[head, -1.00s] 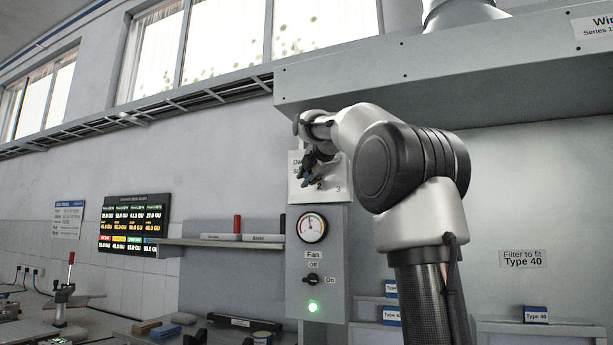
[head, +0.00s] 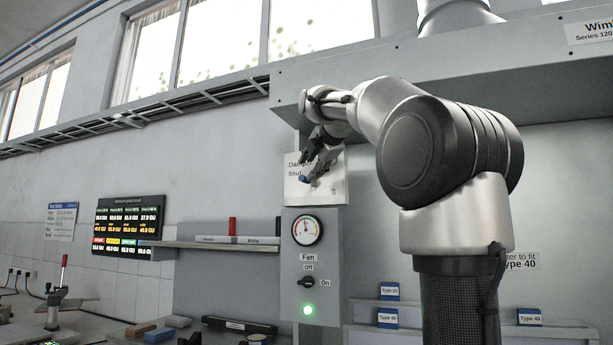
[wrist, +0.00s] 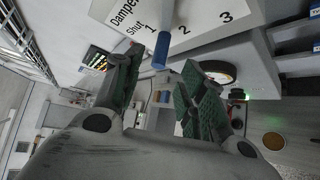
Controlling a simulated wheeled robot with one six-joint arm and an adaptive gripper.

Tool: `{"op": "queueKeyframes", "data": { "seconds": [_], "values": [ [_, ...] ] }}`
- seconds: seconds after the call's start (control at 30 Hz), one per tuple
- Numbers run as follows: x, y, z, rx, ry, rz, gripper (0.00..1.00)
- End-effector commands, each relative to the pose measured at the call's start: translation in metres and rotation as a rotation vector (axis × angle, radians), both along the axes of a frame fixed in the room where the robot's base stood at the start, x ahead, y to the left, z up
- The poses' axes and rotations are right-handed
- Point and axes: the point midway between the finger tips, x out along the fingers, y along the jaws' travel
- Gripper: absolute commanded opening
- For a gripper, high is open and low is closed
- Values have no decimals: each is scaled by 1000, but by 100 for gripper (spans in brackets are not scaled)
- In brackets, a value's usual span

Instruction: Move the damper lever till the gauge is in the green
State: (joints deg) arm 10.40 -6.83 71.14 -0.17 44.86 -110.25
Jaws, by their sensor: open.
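The damper plate (head: 295,190) is white, with "Damper" and "Shut" lettering; the wrist view (wrist: 205,18) also shows marks 1, 2 and 3. The damper lever (wrist: 165,35) is a grey-blue rod with a blue end, crossing the plate between marks 1 and 2 in the wrist view. Its blue end (head: 303,179) also shows in the head view. My gripper (wrist: 162,78) is open, its fingers on either side of the lever's end; contact cannot be told. The round gauge (head: 308,230) is below the plate. Its needle points roughly upward; its coloured zone is too small to read.
Below the gauge are the fan switch (head: 308,282) and a lit green lamp (head: 308,309). A shelf (head: 215,244) is at the left. The grey hood (head: 400,82) overhangs the plate. Small blue-and-white Type boxes (head: 388,318) stand at the lower right.

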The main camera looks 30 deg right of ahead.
Motion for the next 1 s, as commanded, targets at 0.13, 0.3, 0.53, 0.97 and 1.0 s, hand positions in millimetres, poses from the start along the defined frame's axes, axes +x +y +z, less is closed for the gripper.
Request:
{"op": "queueKeyframes", "data": {
  "seconds": [0.13, 0.3, 0.53, 0.97, 1.0],
  "values": [
    [-22, 4, 8, 0, 0, 0, 41],
    [-32, 6, 11, 0, 1, 1, 41],
    [-32, 6, 11, 0, 2, 0, 41],
    [-32, 6, 10, 113, -17, -40, 41],
    [-32, 6, 9, 180, -25, -64, 41]
  ]
}}
